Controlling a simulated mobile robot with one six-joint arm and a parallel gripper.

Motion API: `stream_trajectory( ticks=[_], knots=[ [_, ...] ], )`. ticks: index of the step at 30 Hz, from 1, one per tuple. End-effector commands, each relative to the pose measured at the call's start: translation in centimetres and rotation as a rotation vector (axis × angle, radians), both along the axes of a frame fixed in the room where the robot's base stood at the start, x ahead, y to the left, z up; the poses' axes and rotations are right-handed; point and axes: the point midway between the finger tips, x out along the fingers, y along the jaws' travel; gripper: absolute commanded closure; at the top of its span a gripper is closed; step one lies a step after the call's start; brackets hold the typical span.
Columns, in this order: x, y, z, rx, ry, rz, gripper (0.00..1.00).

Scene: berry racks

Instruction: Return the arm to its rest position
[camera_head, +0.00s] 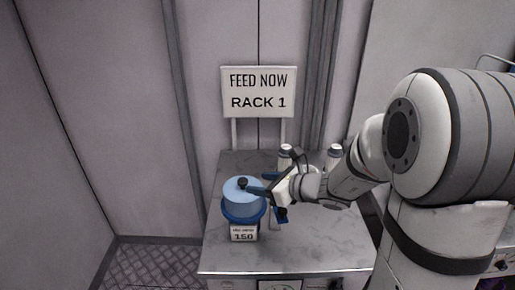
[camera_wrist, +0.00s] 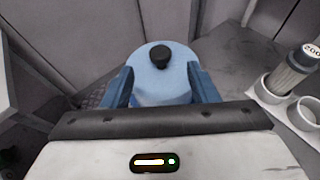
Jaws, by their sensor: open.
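My arm reaches in from the right in the head view. My gripper (camera_head: 267,195) is at the right side of a light blue rounded container (camera_head: 242,195) with a black knob on top, which sits in a darker blue base. In the wrist view the two blue fingers of my gripper (camera_wrist: 162,88) are apart, with the light blue container (camera_wrist: 162,80) and its black knob showing between and beyond them. Whether the fingers touch it I cannot tell. Nothing is seen clamped.
The container stands on a grey marbled counter (camera_head: 285,258) with a label reading 150 (camera_head: 243,235). Two white-capped bottles (camera_head: 334,155) stand behind my wrist. A sign reading FEED NOW RACK 1 (camera_head: 258,91) rises at the back. In the wrist view, white ring holders (camera_wrist: 303,113) are at right.

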Motion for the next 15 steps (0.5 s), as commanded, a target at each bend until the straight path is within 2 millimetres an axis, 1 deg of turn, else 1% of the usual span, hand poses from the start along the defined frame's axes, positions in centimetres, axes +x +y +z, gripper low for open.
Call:
stream_trajectory(
  ticks=[2,5,8,9,11,12,15],
  knots=[
    [0.0,0.0,0.0,0.0,0.0,0.0,0.47],
    [-1.2,0.6,0.4,-0.06,-0.038,0.073,0.47],
    [-3.9,1.5,0.9,-0.189,-0.117,0.229,0.47],
    [-5.3,1.7,1.1,-0.257,-0.157,0.308,0.47],
    [-7.4,2.0,1.1,-0.363,-0.221,0.435,0.47],
    [-8.8,1.9,1.1,-0.435,-0.263,0.518,0.47],
    [-12.0,1.2,0.9,-0.616,-0.369,0.727,0.47]
  ],
)
